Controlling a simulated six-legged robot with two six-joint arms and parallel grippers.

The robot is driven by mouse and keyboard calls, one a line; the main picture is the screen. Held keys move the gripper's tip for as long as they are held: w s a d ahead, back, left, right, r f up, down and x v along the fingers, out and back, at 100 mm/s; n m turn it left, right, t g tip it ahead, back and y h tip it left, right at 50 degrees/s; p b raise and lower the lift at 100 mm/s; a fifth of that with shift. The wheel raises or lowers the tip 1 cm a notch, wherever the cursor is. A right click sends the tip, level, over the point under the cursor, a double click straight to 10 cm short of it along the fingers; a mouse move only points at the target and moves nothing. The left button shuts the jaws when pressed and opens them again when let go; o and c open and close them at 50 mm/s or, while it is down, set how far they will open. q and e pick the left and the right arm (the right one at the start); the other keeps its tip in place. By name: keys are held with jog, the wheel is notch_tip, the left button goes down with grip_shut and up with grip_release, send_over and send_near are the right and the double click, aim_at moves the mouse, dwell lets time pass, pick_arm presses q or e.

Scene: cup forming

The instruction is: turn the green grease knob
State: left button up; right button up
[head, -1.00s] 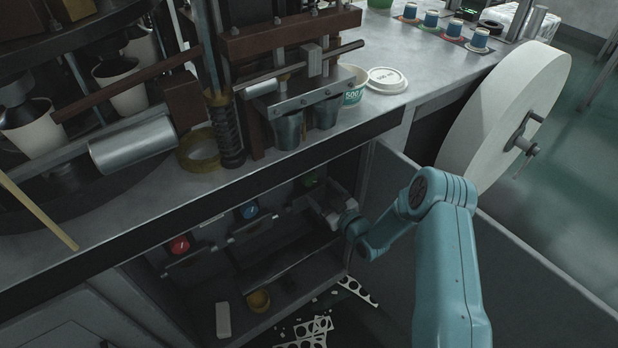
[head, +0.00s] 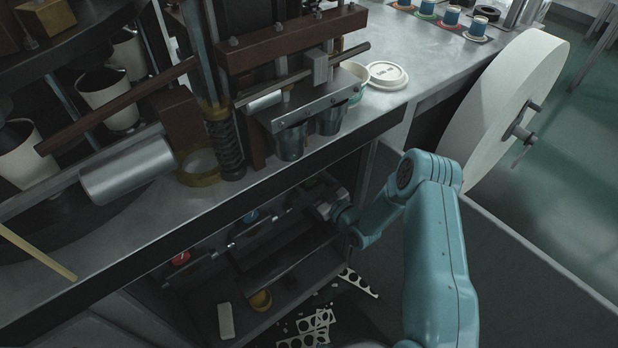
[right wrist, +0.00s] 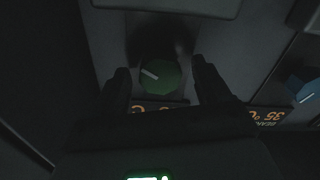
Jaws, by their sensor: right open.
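The green grease knob (right wrist: 159,76), with a pale pointer line, sits in the right wrist view on a dark panel with orange lettering beneath it. My right gripper (right wrist: 160,73) is open, with one finger on each side of the knob; whether they touch it I cannot tell. In the head view my right gripper (head: 321,206) reaches into the open cabinet under the machine table, and the green knob is hidden there. My left gripper is not in view.
A blue knob (head: 250,216) and a red knob (head: 181,258) sit to the left in the cabinet. A large white paper reel (head: 505,110) stands at the right. Cut paper scraps (head: 310,330) lie below.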

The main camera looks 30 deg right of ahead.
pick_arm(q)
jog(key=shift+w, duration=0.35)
pick_arm(e)
jog(key=shift+w, duration=0.15)
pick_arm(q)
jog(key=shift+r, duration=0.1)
pick_arm(e)
jog(key=shift+r, duration=0.1)
jog(key=shift+c, duration=0.2)
jog(key=c, duration=1)
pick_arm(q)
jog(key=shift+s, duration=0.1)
